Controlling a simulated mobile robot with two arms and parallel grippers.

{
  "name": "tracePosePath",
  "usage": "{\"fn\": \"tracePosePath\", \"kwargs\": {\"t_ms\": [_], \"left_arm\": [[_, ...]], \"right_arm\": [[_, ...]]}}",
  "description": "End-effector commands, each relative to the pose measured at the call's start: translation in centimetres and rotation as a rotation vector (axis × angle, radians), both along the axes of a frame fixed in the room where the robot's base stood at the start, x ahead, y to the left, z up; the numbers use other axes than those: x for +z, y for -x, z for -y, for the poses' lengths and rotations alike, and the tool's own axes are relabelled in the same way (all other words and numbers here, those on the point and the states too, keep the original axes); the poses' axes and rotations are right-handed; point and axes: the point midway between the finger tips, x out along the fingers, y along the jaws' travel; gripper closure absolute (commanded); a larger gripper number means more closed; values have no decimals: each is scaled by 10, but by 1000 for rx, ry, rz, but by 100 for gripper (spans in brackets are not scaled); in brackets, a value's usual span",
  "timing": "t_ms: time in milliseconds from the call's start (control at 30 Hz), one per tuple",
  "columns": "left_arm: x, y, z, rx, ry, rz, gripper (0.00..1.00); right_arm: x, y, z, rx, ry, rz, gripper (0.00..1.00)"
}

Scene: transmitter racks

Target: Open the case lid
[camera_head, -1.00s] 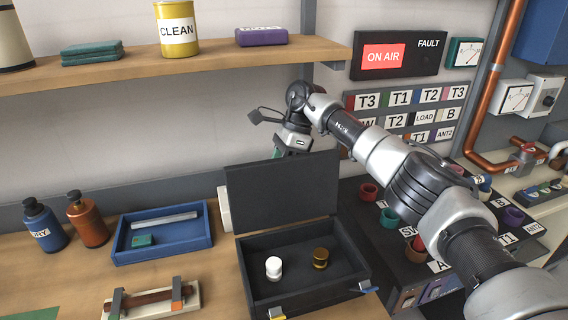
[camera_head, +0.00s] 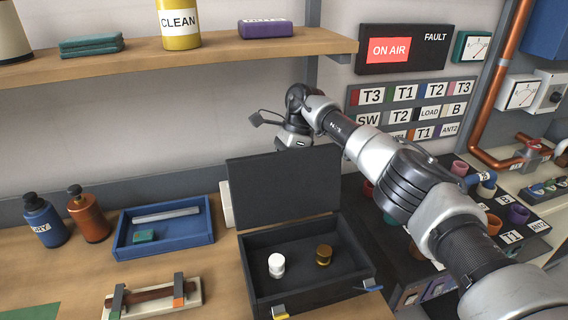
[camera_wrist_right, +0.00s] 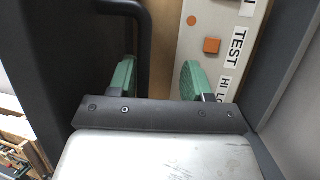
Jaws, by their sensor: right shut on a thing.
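The dark case (camera_head: 313,297) stands on the bench with its lid (camera_head: 283,187) raised, roughly upright at the back edge. A white knob (camera_head: 276,265) and a brass knob (camera_head: 323,256) sit inside. My right arm reaches over from the right, and its wrist is behind the lid's top edge; the fingers are hidden there in the head view. In the right wrist view my right gripper (camera_wrist_right: 157,82) has green fingertips on either side of a dark handle bar (camera_wrist_right: 145,40) beside the dark lid panel (camera_wrist_right: 45,70). My left gripper is not in view.
A blue tray (camera_head: 120,240) and two bottles (camera_head: 44,222) (camera_head: 88,215) stand left of the case. A wooden shelf (camera_head: 200,52) hangs above. A dark panel with coloured sockets (camera_head: 460,167) is on the right, under my arm. Bench between tray and case is narrow.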

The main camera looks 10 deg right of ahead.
Motion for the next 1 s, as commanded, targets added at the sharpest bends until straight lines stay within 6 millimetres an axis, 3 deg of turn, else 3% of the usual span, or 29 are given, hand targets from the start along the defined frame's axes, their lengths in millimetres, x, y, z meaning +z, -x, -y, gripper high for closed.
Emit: {"fn": "tracePosePath", "kwargs": {"t_ms": [1000], "left_arm": [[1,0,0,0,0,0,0]], "right_arm": [[8,-1,1,-5,-7,27,62]]}}
